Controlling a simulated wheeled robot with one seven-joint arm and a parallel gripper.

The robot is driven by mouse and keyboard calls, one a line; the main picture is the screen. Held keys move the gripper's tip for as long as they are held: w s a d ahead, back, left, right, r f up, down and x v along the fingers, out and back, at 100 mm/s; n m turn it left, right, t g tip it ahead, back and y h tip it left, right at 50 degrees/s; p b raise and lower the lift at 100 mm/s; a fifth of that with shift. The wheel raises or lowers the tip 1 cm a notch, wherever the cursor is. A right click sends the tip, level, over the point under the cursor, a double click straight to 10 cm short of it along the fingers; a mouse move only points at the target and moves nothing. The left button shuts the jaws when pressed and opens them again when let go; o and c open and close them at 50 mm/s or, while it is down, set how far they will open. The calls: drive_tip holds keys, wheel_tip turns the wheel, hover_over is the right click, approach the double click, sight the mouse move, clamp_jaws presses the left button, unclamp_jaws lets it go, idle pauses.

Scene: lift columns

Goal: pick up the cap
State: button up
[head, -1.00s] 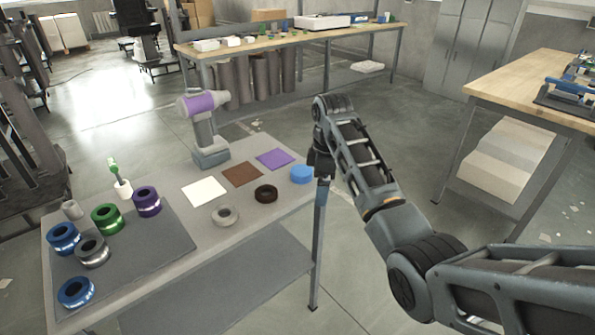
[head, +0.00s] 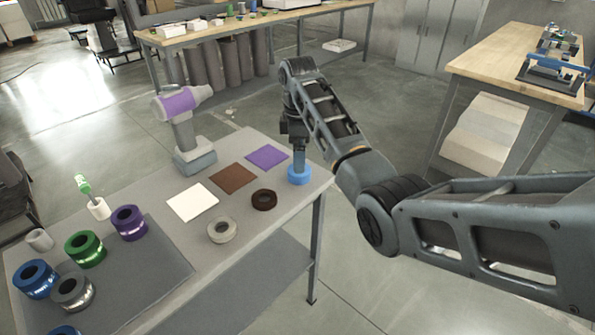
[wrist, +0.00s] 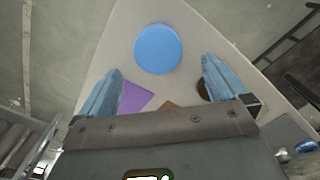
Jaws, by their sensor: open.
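The cap is a round, plain blue disc (head: 299,176) lying at the far right corner of the grey table (head: 240,215). In the wrist view the blue cap (wrist: 158,48) is whole and in clear sight, beyond the fingertips and roughly centred between them. My gripper (head: 299,157) points down just above the cap in the head view. Its two blue fingers (wrist: 160,72) are apart with nothing between them. I cannot tell the exact height of the fingertips over the cap.
Purple (head: 267,157), brown (head: 232,178) and white (head: 193,203) squares lie nearby. A dark brown ring (head: 264,200) and a grey ring (head: 222,230) are close. A purple and grey drill (head: 183,120) stands behind. Several coloured rings lie at the left.

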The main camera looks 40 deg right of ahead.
wheel_tip(320, 180, down, 5)
drive_tip(key=shift+d+r+p, duration=0.1)
drive_tip(key=shift+d+p, duration=0.05)
drive_tip(key=shift+p, duration=0.2)
drive_tip(key=shift+c, duration=0.3)
drive_tip(key=c, duration=1.1)
